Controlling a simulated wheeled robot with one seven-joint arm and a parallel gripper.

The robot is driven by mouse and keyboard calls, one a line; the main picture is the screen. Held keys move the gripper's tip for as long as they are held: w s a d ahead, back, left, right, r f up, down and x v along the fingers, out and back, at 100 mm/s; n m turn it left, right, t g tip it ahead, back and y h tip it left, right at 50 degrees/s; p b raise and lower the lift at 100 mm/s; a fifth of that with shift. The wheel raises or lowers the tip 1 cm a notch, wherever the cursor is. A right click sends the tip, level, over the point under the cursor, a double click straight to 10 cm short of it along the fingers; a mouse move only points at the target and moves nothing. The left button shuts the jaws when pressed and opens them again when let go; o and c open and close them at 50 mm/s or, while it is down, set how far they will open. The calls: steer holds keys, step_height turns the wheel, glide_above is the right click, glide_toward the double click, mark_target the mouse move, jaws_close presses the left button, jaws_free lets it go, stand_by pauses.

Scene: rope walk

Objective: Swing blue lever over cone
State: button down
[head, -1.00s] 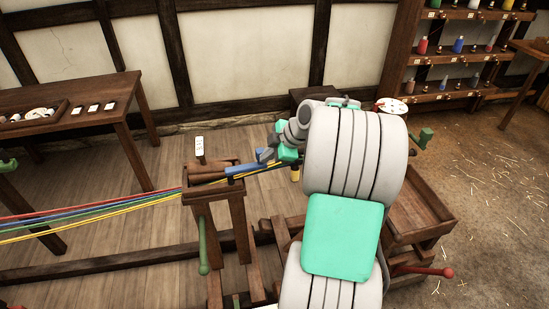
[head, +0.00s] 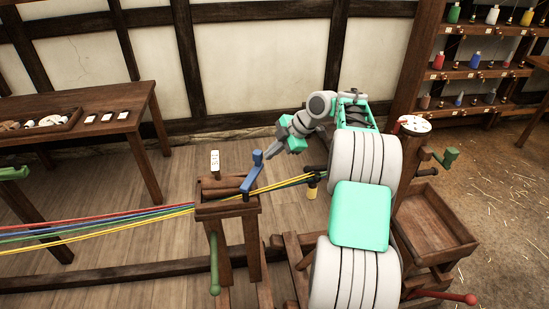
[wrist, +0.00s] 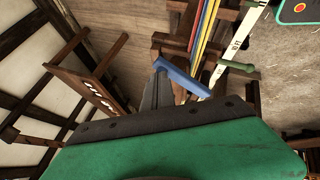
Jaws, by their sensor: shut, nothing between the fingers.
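The blue lever (head: 252,178) sits at the right edge of the wooden post top (head: 228,209). Its free end points up and away in the head view. In the wrist view the blue lever (wrist: 182,80) lies just beyond my fingertips. My gripper (head: 270,156) is shut and empty, with its tips at the right of the lever's free end; I cannot tell whether they touch. In the wrist view my gripper (wrist: 156,85) points at the lever. Brown rounded wood (head: 222,186), perhaps the cone, lies on the post top left of the lever.
Red, blue, green and yellow strands (head: 130,222) run across the post top toward the right. A green lever (head: 214,265) hangs on the post's front. A small marked card (head: 215,161) stands behind it. A table (head: 140,100) stands at left, and an empty wooden tray (head: 440,225) at right.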

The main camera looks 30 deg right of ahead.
steer(key=w+a, duration=0.2)
steer(key=w, duration=0.1)
steer(key=shift+w, duration=0.2)
steer(key=shift+w+a, duration=1.1)
steer(key=shift+a, duration=0.2)
steer(key=shift+a, duration=0.1)
steer(key=shift+r, duration=0.1)
steer(key=v, duration=0.7)
steer(key=shift+d+r+p, duration=0.2)
steer(key=shift+p, duration=0.1)
steer(key=shift+s, duration=0.1)
